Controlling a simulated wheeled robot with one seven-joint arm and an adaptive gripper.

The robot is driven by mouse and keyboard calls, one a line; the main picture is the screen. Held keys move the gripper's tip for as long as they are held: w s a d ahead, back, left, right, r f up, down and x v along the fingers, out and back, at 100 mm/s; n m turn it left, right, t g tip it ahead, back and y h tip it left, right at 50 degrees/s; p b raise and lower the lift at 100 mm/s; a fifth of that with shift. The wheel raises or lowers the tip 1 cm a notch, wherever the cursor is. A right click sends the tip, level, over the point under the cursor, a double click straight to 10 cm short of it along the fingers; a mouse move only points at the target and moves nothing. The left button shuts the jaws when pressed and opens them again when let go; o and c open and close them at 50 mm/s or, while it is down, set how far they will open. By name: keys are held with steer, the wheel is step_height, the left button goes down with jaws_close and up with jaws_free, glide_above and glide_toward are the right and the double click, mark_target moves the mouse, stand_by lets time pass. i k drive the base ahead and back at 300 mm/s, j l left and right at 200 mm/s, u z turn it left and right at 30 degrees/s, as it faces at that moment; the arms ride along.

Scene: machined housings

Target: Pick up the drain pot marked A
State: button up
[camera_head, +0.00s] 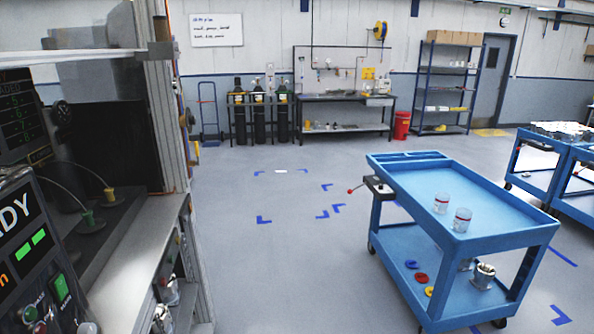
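No mark A can be read on any vessel, so I cannot tell which one is the drain pot marked A. Two small pale vessels with red bands, one at the back (441,203) and one nearer (462,219), stand upright and apart on the top of a blue cart. A metal pot-like part (484,275) sits on the cart's lower shelf, with another partly hidden behind it. At the lower left, shiny rounded vessels (170,291) show below the machine's ledge, partly cut off by its edge. My gripper is not in view.
The blue cart (490,238) stands at the right, with red, yellow and blue pieces on its lower shelf. A machine with a control panel (30,240) and grey ledge (135,262) fills the left. The floor between is clear. More carts (535,158) stand far right.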

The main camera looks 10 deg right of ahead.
mark_target(442, 199)
steer(key=i+z, duration=0.4)
steer(key=i, duration=1.35)
steer(key=i+l+z, duration=0.15)
steer(key=i+l, duration=0.3)
steer(key=l, duration=0.2)
steer(key=i+l+z, duration=0.1)
steer(key=i+l, duration=0.4)
steer(key=l, duration=0.1)
